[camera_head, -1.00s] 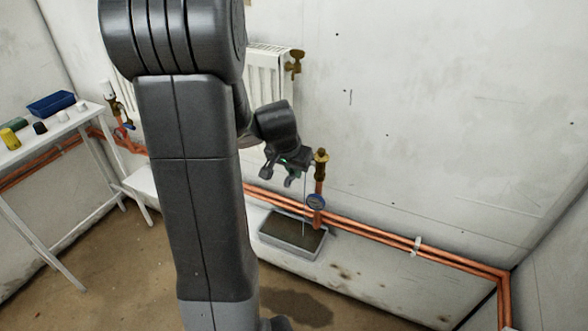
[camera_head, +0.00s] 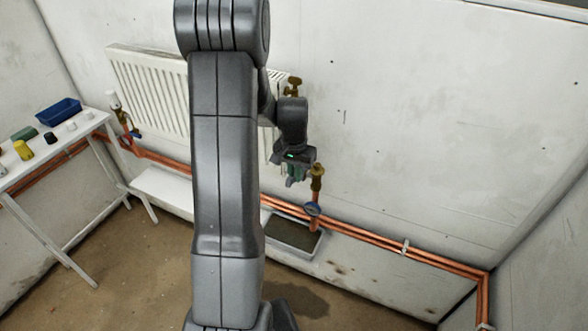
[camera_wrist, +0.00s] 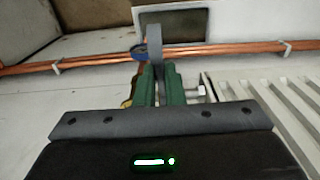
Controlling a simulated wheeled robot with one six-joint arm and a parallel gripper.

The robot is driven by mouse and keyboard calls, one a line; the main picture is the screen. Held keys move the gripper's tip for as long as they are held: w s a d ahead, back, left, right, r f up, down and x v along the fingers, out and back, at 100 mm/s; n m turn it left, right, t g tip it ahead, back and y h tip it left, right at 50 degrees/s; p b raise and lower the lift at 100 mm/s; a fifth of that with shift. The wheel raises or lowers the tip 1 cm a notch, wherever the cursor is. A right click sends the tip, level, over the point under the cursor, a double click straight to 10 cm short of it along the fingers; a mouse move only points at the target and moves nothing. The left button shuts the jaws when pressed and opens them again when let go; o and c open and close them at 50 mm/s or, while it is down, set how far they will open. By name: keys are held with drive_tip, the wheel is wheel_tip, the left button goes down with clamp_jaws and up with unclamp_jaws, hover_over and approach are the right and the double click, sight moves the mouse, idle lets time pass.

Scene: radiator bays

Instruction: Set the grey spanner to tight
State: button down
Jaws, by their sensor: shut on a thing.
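The grey spanner (camera_wrist: 154,36) shows in the wrist view as a flat grey bar standing between the two green fingers. My gripper (camera_wrist: 158,88) is shut on it; the spanner's far end reaches past the fingertips, over the copper pipes in the picture. In the head view my gripper (camera_head: 294,180) is just left of a brass valve (camera_head: 318,178) on a copper riser. The spanner cannot be made out there. A blue-rimmed gauge (camera_head: 312,209) sits below the brass valve. In the wrist view a brass part (camera_wrist: 127,102) is partly hidden behind the left finger.
A white radiator (camera_head: 150,90) hangs on the wall behind my arm. Copper pipes (camera_head: 375,239) run low along the wall above a grey tray (camera_head: 311,246). A white table (camera_head: 80,125) at left bears a blue bin (camera_head: 59,111) and small items.

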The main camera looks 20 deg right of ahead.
drive_tip(key=shift+w+r, duration=0.1)
drive_tip(key=shift+r, duration=0.05)
drive_tip(key=c, duration=1.5)
unclamp_jaws()
wheel_tip(320, 180, up, 14)
drive_tip(key=shift+a+f+b, duration=0.1)
drive_tip(key=shift+f+b, duration=0.05)
drive_tip(key=shift+b, duration=0.25)
wheel_tip(320, 180, down, 14)
drive_tip(key=shift+f, duration=0.1)
drive_tip(key=shift+r+p, duration=0.2)
drive_tip(key=shift+p, duration=0.15)
